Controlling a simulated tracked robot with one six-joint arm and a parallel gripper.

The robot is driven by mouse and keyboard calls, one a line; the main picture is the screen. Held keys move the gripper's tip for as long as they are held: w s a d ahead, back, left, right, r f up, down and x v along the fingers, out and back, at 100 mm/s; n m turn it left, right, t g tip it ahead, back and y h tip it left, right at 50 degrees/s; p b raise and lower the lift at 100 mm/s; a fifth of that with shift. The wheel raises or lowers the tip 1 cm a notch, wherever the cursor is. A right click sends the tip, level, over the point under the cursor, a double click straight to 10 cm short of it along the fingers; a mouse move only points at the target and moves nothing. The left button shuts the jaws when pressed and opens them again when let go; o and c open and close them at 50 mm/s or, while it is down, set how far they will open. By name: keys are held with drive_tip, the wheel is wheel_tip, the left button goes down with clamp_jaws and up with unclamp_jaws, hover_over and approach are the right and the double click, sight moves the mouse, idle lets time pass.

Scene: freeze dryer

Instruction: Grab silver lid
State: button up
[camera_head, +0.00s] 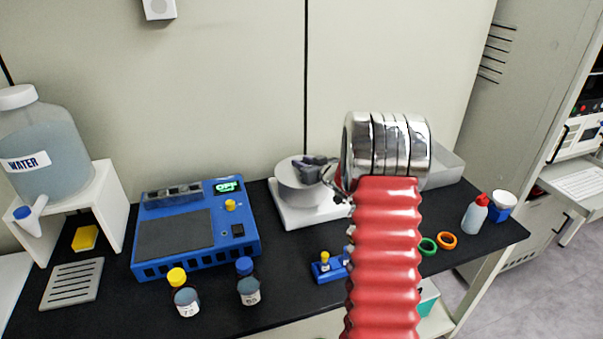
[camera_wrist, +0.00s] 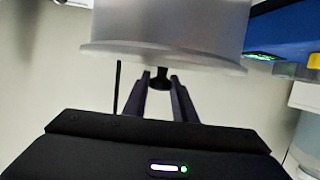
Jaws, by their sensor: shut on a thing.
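The silver-grey round lid (camera_head: 297,178) is over the white-based apparatus (camera_head: 310,215) on the black bench. In the wrist view it is a pale grey, rimmed cylinder (camera_wrist: 165,40) filling the top of the frame. A small black knob (camera_wrist: 160,80) sticks out from it. My gripper (camera_wrist: 161,84) is shut on this knob, one dark finger on each side. In the head view, my dark gripper (camera_head: 318,167) is at the lid's top, partly hidden by my arm. I cannot tell whether the lid rests on the base or is lifted.
A blue device with a lit display (camera_head: 228,187) stands left of the lid. Two capped bottles (camera_head: 184,297) (camera_head: 248,288) are in front of it. A water jug (camera_head: 45,150) is far left. A blue rack (camera_head: 327,271), coloured rings (camera_head: 446,240) and a red-capped bottle (camera_head: 475,216) lie nearby.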

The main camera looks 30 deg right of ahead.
clamp_jaws()
drive_tip(key=shift+r, duration=0.15)
wheel_tip(320, 180, up, 10)
drive_tip(key=shift+f, duration=0.1)
idle(0.3)
idle(0.3)
drive_tip(key=shift+s, duration=0.15)
